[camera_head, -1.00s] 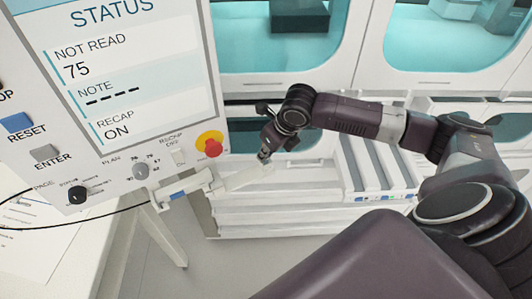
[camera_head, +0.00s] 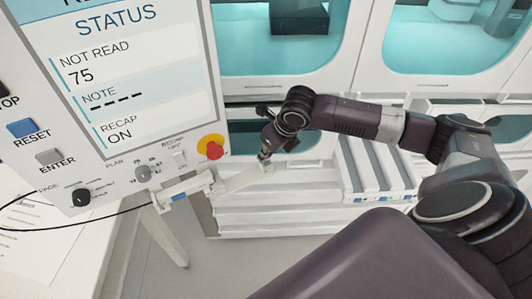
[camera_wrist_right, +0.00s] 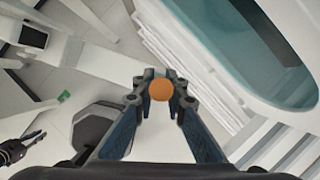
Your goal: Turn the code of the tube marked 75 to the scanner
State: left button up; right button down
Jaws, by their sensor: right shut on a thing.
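The status panel (camera_head: 135,85) at the left of the head view reads NOT READ, 75, with dashes under NOTE and RECAP ON. My right gripper (camera_head: 265,156) is beside the panel, at the end of a pale rail (camera_head: 238,181). In the right wrist view my right gripper (camera_wrist_right: 160,95) is shut on a tube's orange cap (camera_wrist_right: 160,90), seen end-on. The tube body and its code are hidden below the cap. I cannot tell which part is the scanner.
A red stop button (camera_head: 211,147) on a yellow base and several knobs are close to the gripper. A white arm with a blue label (camera_head: 179,197) runs below the panel. A black cable (camera_head: 100,209) crosses at left. Cabinets with teal windows (camera_head: 455,45) stand behind.

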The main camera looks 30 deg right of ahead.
jog(key=shift+r+m+p, duration=0.1)
jog(key=shift+m+p, duration=0.7)
jog(key=shift+p, duration=0.25)
jog(key=shift+m+h+p, duration=0.4)
jog(key=shift+p, duration=0.05)
jog(key=shift+m, duration=0.3)
jog(key=shift+m+p, duration=0.3)
jog(key=shift+p, duration=0.4)
jog(key=shift+m+h+p, duration=0.6)
jog(key=shift+m+p, duration=0.4)
jog(key=shift+p, duration=0.05)
